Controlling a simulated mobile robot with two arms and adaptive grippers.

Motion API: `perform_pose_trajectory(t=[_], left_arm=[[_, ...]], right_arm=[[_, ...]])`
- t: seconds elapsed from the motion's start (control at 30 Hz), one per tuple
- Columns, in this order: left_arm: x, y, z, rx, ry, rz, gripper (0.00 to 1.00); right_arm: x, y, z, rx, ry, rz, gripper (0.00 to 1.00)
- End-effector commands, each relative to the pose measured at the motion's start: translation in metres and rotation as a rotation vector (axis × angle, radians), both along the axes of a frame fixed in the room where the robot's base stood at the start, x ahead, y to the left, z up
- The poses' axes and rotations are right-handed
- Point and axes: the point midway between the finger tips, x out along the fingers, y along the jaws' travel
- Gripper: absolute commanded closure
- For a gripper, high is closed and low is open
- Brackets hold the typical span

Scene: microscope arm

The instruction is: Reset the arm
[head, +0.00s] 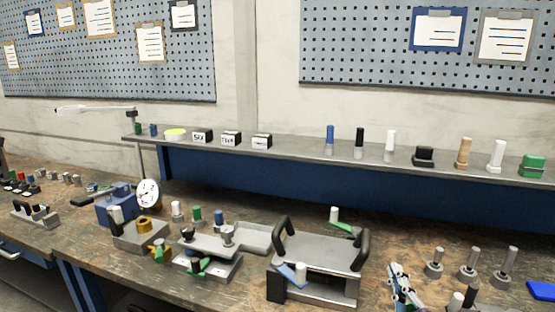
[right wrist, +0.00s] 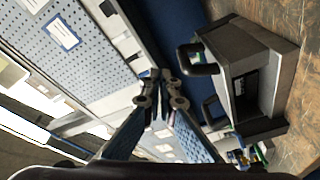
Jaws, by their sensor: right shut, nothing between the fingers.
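My right gripper (head: 400,280) shows at the lower right of the head view, with blue textured fingers. It is over the front of the bench, to the right of a grey box with two black handles (head: 318,252). In the right wrist view the fingertips (right wrist: 160,84) are together with nothing between them. The handled box (right wrist: 258,62) lies to the right of the fingers there, apart from them. My left gripper is not in view. I cannot make out a microscope in either view.
A wooden bench (head: 400,240) carries metal fixtures, a dial gauge (head: 148,193) and knobbed posts (head: 468,266). A shelf (head: 300,153) with small items runs behind. Pegboards (head: 270,60) hang above. Bare wood lies right of the box.

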Motion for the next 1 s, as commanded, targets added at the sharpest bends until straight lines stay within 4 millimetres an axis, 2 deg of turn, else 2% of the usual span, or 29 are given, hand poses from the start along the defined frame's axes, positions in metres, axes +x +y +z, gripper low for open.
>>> perform_pose_trajectory(t=[0.03,0.1,0.17,0.2,0.3,0.4,0.5,0.73,0.8,1.0], left_arm=[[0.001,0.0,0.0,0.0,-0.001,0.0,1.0],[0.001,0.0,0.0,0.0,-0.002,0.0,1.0],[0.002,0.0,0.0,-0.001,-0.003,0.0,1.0],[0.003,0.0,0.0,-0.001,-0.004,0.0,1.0],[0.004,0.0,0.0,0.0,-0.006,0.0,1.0],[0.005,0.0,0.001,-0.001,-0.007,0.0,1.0],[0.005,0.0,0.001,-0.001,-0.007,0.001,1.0],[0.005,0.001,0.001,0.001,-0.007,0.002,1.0],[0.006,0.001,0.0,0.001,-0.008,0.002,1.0],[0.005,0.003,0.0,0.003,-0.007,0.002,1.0]], right_arm=[[-0.017,-0.009,-0.037,0.12,0.112,-0.055,1.0],[-0.042,-0.017,-0.084,0.261,0.261,-0.128,1.0],[-0.067,-0.019,-0.122,0.367,0.387,-0.185,1.0],[-0.087,-0.018,-0.145,0.432,0.471,-0.219,1.0],[-0.135,-0.008,-0.194,0.565,0.664,-0.292,1.0],[-0.18,0.005,-0.226,0.664,0.824,-0.345,1.0],[-0.221,0.02,-0.248,0.738,0.963,-0.384,1.0],[-0.305,0.054,-0.273,0.862,1.234,-0.45,1.0],[-0.296,0.053,-0.293,0.852,1.233,-0.452,1.0],[-0.287,0.054,-0.348,0.844,1.252,-0.461,1.0]])
